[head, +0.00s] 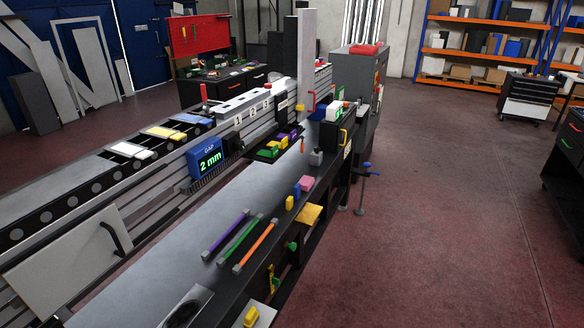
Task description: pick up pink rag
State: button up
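A small pink item (307,182), which looks like the pink rag, lies on the grey workbench top (262,203) near its right edge, a little right of the picture's middle. It is too small to tell whether it is folded cloth or a block. A blue-violet piece (297,192) sits right against its left side. My gripper is not in the head view, so its distance from the pink item and its state are not shown.
A yellow upright piece (289,203) and a flat yellow piece (309,214) at the bench edge are close by. Purple (228,232), green (241,239) and orange (256,246) rods lie nearer. A grey block (316,157) stands behind. Open floor (440,210) lies to the right.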

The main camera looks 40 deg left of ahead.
aim_at(307, 182)
jog(key=i+j+u, duration=0.25)
jog(key=i+u, duration=0.7)
jog(key=i+l+u, duration=0.1)
jog(key=i+u, duration=0.35)
jog(key=i+l+u, duration=0.45)
jog(key=i+j+u, duration=0.1)
jog(key=i+u, duration=0.3)
jog(key=i+l+u, duration=0.1)
jog(key=i+u, duration=0.3)
jog(key=i, duration=0.25)
